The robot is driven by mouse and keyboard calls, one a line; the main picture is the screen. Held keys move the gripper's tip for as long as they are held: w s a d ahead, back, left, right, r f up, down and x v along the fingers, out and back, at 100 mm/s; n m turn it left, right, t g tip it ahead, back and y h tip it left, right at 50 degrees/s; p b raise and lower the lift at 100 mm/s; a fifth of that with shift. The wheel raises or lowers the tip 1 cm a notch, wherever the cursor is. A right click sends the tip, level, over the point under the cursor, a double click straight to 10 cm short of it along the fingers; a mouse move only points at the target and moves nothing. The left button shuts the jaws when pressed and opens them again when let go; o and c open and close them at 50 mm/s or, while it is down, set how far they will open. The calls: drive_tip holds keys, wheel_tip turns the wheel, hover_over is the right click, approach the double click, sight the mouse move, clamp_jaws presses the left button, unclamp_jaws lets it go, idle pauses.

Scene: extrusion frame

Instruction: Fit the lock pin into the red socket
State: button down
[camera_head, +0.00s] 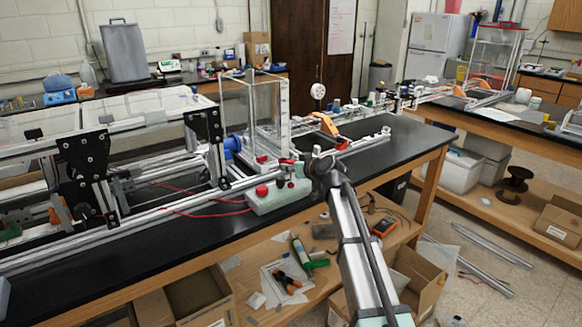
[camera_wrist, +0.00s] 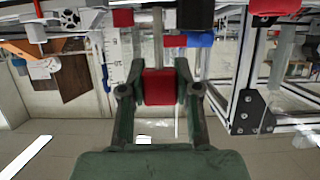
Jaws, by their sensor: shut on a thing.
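My gripper (camera_wrist: 161,85) is shut on a red block-shaped piece (camera_wrist: 159,87), with one dark finger on each side. A thin silver shaft (camera_wrist: 158,35) stands in line with this piece; I take the two to be the lock pin. In the head view my gripper (camera_head: 297,172) is small, above the pale box beside the extrusion frame. Other red parts show in the wrist view: a block (camera_wrist: 123,18) at the top edge and a smaller one (camera_wrist: 175,40) behind the shaft. I cannot tell which is the socket, or whether the shaft touches anything.
The pale box (camera_head: 278,198) with a red knob (camera_head: 262,190) sits near the black bench's front edge. The aluminium frame (camera_head: 120,209) with black plates fills the left. A clear panel (camera_head: 262,115) stands behind the gripper. Bare bench (camera_head: 405,150) lies to the right.

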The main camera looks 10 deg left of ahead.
drive_tip(key=shift+f+b, duration=0.95)
drive_tip(key=shift+f, duration=0.15)
drive_tip(key=c, duration=0.7)
unclamp_jaws()
drive_tip(key=shift+c, duration=0.2)
drive_tip(key=v, duration=1.2)
